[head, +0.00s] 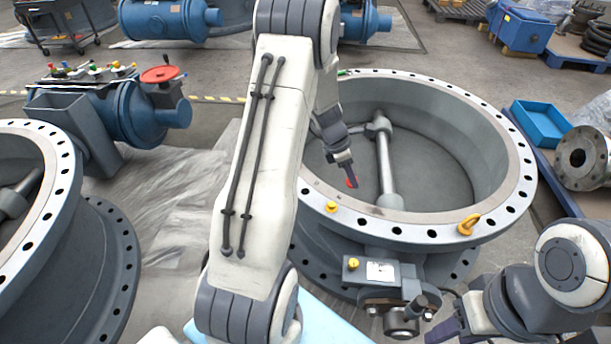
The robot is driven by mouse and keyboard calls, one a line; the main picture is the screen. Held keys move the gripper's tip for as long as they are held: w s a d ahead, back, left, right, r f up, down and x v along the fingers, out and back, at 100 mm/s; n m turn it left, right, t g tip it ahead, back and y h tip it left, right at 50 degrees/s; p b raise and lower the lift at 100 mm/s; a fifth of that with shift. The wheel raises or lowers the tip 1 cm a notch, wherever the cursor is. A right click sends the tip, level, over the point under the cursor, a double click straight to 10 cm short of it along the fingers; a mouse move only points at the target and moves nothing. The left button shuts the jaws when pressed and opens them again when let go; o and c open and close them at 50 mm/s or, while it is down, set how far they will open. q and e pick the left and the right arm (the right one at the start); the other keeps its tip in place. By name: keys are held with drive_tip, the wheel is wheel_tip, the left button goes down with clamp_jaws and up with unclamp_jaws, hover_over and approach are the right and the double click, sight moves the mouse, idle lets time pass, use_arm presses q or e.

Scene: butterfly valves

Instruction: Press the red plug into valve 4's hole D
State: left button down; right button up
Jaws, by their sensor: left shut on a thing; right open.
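A large grey butterfly valve (512,190) stands at centre right, with a ring of dark bolt holes around its top flange. No valve number or hole letter is readable. My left gripper (346,172) reaches down over the near-left part of the valve's opening, inside the flange ring. It is shut on the red plug (350,184), of which only a small red part shows. A yellow plug (331,207) sits on the near-left flange, and a green plug (342,72) on the far-left rim. My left arm hides the valve's left side. My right gripper (446,328) is open at the lower right, near the valve's front.
Another valve (62,205) is at the left. A blue tray (541,124) and a grey flanged part (584,158) are at the right.

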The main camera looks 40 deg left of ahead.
use_arm(q)
drive_tip(key=s+a+f+n+t+y+b, duration=0.1)
drive_tip(key=s+a+f+n+y+b, duration=0.1)
drive_tip(key=a+n, duration=0.45)
drive_tip(key=s+a+f+n+y+b, duration=0.1)
drive_tip(key=a+f+n+y, duration=0.1)
drive_tip(key=a+n, duration=0.5)
drive_tip(key=shift+m, duration=0.65)
drive_tip(key=f+b, duration=0.1)
drive_tip(key=b, duration=0.1)
drive_tip(key=f+b, duration=0.4)
drive_tip(key=shift+a+f, duration=0.2)
drive_tip(key=shift+a, duration=0.1)
drive_tip(key=shift+f+b, duration=0.45)
drive_tip(key=shift+f, duration=0.55)
idle(1.2)
drive_tip(key=shift+f+b, duration=0.3)
drive_tip(key=shift+f, duration=0.1)
drive_tip(key=shift+c, duration=1.7)
unclamp_jaws()
drive_tip(key=shift+r, duration=0.1)
drive_tip(key=o, duration=0.3)
drive_tip(key=shift+o, duration=0.2)
